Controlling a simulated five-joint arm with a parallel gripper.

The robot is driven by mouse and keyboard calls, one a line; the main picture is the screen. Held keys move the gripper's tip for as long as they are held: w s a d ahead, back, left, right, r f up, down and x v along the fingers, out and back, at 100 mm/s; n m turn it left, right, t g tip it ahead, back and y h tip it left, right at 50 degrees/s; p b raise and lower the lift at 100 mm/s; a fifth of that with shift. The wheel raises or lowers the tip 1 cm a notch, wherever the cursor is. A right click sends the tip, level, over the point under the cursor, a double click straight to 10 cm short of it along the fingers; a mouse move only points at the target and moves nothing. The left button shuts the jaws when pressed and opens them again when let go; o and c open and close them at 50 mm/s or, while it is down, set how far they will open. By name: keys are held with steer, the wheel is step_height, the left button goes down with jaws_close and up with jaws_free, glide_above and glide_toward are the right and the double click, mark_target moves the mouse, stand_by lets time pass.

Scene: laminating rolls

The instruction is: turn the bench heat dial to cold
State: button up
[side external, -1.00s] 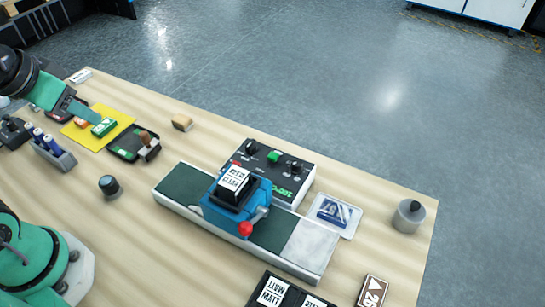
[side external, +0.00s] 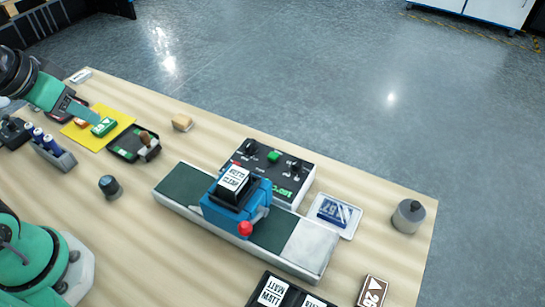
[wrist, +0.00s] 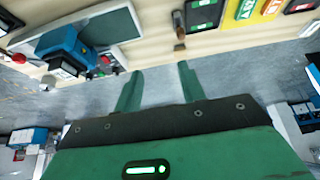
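A black control box (side external: 238,160) with dark knobs and a green button sits behind the laminating rig. Its left knob (side external: 250,147) and right knob (side external: 297,166) are visible, but their labels are too small to show which sets heat. Its green display (side external: 283,192) is lit but not clearly readable. The box is partly visible at the left in the wrist view (wrist: 108,68). My gripper (side external: 98,120) is at the upper left, over the yellow mat area and far from the box. In the wrist view its two fingers (wrist: 158,72) are apart with nothing between them.
The blue roller unit (side external: 225,213) with a red-knobbed lever stands on a long rail before the box. A small tray (side external: 351,227), grey weight (side external: 408,217), black tray (side external: 122,146), yellow mat (side external: 121,118) and standing dark knob (side external: 109,187) surround it. The bench edge is behind the box.

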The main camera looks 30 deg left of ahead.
steer(key=shift+o, duration=0.7)
